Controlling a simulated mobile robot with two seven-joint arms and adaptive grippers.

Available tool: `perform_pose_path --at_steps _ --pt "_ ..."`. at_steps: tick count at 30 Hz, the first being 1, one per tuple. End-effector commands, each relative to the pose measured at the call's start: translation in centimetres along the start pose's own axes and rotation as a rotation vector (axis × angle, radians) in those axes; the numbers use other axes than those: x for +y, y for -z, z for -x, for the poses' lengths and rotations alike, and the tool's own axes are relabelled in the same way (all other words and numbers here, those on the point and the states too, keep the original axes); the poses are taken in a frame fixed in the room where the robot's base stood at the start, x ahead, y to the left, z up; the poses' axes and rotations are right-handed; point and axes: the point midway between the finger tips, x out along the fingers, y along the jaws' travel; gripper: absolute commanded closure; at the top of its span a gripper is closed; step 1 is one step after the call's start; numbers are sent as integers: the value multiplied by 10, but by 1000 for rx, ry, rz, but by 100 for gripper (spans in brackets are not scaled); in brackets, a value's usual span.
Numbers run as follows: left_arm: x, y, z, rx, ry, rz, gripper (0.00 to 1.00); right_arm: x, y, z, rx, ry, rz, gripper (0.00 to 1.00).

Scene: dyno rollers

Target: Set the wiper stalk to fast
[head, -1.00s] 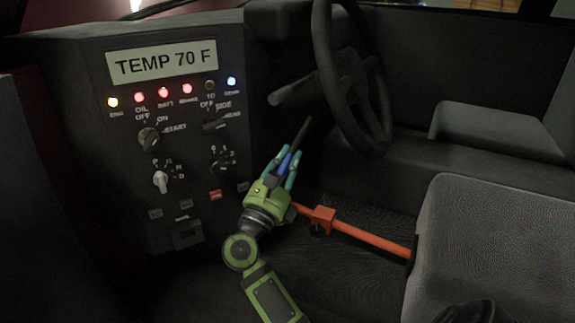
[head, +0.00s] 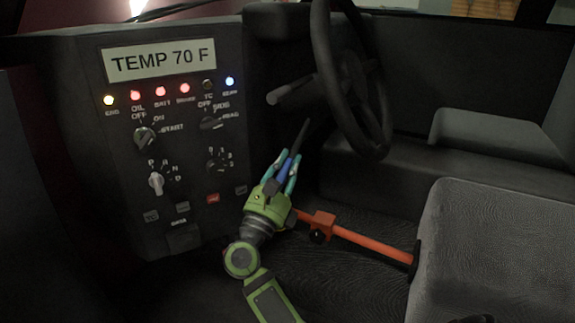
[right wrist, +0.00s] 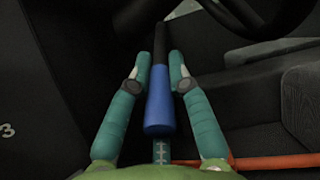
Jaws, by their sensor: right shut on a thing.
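A dark grey stalk (head: 292,91) sticks out to the left from the steering column, behind the wheel. No marks for its settings can be read. My right gripper (head: 283,168) is below the stalk, between the dash panel and the seat, pointing up. It is shut on a tool with a blue handle (right wrist: 160,98) and a thin black shaft (right wrist: 160,42). In the head view the shaft points up toward the column, its tip below the stalk and apart from it. My left gripper is not in view.
The steering wheel (head: 350,80) stands right of the stalk. The dash panel (head: 185,130) with knobs and lit lamps is at left. An orange lever (head: 365,243) runs behind my right gripper toward the grey seat (head: 490,250).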

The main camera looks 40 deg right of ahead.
Motion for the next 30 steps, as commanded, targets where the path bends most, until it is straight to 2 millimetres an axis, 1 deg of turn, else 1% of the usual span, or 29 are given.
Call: perform_pose_path --at_steps 1,4,5,6,16,19,23,30 --pt "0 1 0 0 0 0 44 -1 -4 -4 -9 3 -2 100" --pt "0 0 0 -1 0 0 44 -1 -4 -4 -9 3 -2 100" --pt "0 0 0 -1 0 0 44 -1 -4 -4 -9 3 -2 68" --pt "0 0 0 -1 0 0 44 -1 -3 -3 -8 2 -2 55" --pt "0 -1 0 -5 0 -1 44 0 -1 0 -2 0 0 55" --pt "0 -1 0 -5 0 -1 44 0 0 7 0 -1 0 55" --pt "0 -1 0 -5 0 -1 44 1 0 27 1 -4 0 55" --pt "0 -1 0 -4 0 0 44 0 0 79 1 -3 1 55"
